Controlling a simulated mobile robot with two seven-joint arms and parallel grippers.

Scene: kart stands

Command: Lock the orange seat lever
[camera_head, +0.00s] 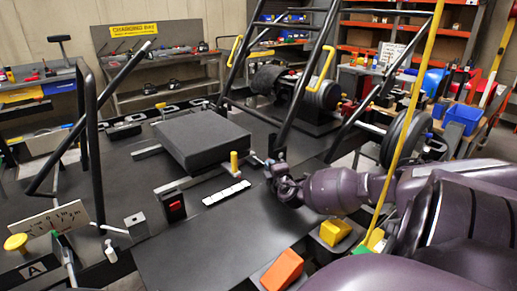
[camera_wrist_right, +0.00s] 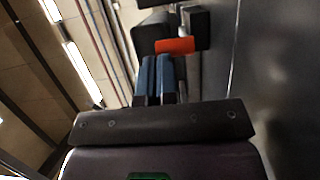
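The dark flat seat (camera_head: 203,138) sits on rails in the middle of the kart frame in the head view. A small red-orange piece (camera_head: 176,207) shows on a dark block in front of it. In the right wrist view an orange lever (camera_wrist_right: 176,46) lies just beyond the fingertips, beside black blocks. I cannot tell for sure whether these are the same part. My right gripper (camera_head: 268,165) is right of the seat. Its blue fingers (camera_wrist_right: 154,78) are close together with nothing visible between them, and appear apart from the lever. My left gripper is not in view.
A white labelled strip (camera_head: 226,193) lies on the black floor plate (camera_head: 205,250). Orange (camera_head: 282,270) and yellow (camera_head: 335,232) blocks are at the front.

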